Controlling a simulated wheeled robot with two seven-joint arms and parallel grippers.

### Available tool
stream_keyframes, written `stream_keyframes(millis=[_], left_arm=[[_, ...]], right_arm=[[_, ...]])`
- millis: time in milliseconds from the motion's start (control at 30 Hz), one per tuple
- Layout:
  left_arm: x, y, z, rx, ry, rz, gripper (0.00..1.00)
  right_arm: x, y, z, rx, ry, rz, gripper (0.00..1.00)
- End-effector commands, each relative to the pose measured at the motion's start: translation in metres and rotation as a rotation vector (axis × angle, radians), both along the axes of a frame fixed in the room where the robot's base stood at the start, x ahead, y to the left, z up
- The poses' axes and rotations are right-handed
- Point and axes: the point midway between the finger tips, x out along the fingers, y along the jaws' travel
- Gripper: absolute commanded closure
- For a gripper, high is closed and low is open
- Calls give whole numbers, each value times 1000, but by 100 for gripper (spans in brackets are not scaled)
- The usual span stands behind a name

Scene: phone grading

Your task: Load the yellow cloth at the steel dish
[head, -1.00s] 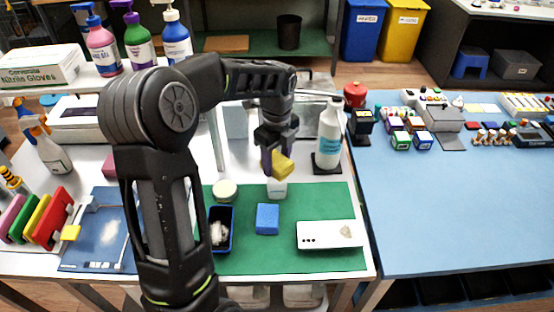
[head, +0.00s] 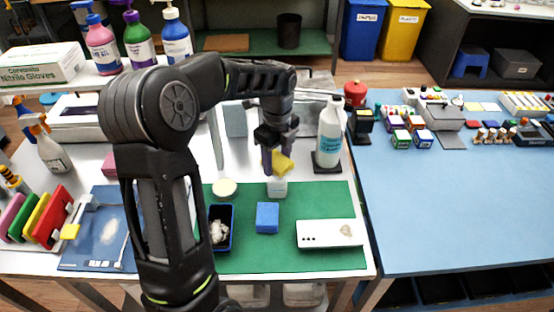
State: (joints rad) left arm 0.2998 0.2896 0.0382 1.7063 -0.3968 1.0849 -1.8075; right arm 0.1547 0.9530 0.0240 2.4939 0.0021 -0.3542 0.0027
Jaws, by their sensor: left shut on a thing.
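My left gripper (head: 272,160) points down over the back of the green mat (head: 300,203) and is shut on the yellow cloth (head: 284,163). The cloth is a small folded pad. It is directly above, or touching, the top of a small whitish container (head: 277,188); I cannot tell which. I cannot make out the steel dish clearly; the top of that container, where it may be, is hidden by the cloth and fingers. My right gripper is not in view.
A tall white bottle (head: 329,135) stands just right of the gripper. The blue table (head: 460,210) is mostly clear in front.

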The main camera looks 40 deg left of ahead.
Motion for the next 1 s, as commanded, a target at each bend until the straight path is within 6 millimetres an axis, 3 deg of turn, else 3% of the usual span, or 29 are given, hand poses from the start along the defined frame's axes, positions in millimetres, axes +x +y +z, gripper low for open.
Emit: stream_keyframes(millis=[700,1000], left_arm=[[0,0,62,0,0,0,81],[0,0,69,0,0,0,81]], right_arm=[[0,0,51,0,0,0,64],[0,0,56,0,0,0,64]])
